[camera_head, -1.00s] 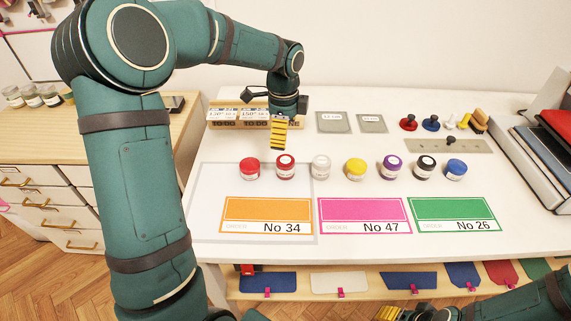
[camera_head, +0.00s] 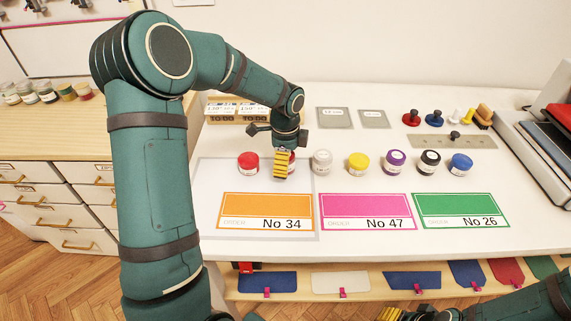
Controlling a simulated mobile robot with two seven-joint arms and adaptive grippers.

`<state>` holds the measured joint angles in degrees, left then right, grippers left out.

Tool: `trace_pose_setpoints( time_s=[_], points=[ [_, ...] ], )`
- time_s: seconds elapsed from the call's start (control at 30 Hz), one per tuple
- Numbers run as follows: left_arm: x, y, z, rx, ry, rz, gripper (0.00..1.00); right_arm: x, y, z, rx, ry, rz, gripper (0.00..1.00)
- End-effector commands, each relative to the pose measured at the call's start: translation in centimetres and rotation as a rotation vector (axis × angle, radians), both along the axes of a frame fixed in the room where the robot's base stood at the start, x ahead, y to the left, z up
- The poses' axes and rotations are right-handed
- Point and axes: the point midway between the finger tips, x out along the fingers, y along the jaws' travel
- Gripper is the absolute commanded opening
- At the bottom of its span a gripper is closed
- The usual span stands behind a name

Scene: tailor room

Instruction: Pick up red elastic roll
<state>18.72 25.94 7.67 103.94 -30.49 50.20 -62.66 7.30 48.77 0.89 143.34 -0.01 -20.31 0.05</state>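Several small rolls or jars with white sides and coloured tops stand in a row on the white table. A red-topped one (camera_head: 248,163) is at the row's left end. A second red one (camera_head: 293,165), just right of it, is mostly hidden behind my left gripper (camera_head: 281,166). The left gripper points down, with one yellow-and-black striped finger in front of this second red one. Its other finger is hidden, so its opening and any contact cannot be told. My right gripper (camera_head: 392,314) is low at the bottom edge, only partly visible.
White, yellow, purple, black and blue-topped pieces (camera_head: 358,163) continue the row rightward. Order cards, orange (camera_head: 265,205), pink (camera_head: 365,205) and green (camera_head: 460,205), lie in front. Stamps (camera_head: 434,118) and grey plates (camera_head: 335,117) are behind. A tray stack (camera_head: 535,145) stands right.

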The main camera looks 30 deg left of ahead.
Motion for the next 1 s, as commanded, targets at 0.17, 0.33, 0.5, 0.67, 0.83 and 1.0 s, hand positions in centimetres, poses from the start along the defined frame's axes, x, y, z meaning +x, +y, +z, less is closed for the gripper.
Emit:
trace_pose_setpoints(
  time_s=[0.17,0.33,0.5,0.67,0.83,1.0],
  points=[
    [0.0,0.0,0.1,0.000,-0.001,0.000,0.90,0.0,0.0,0.1,0.000,-0.001,0.000,0.47],
    [0.0,0.0,0.1,0.000,-0.001,0.000,0.36,0.0,0.0,0.1,0.000,0.000,0.000,0.47],
    [0.0,0.0,0.1,0.000,-0.001,0.000,0.18,0.0,0.0,0.1,0.000,0.000,0.000,0.47],
    [0.0,0.0,0.1,0.000,-0.001,0.000,0.18,0.0,0.0,0.1,0.000,0.000,0.000,0.47],
    [0.1,0.0,1.4,0.001,-0.002,0.000,0.18,-0.1,0.0,0.5,0.000,0.001,0.000,0.47],
    [0.1,0.0,4.7,0.002,-0.005,0.000,0.18,-0.2,0.0,1.4,0.001,0.005,0.001,0.47]
  ],
)
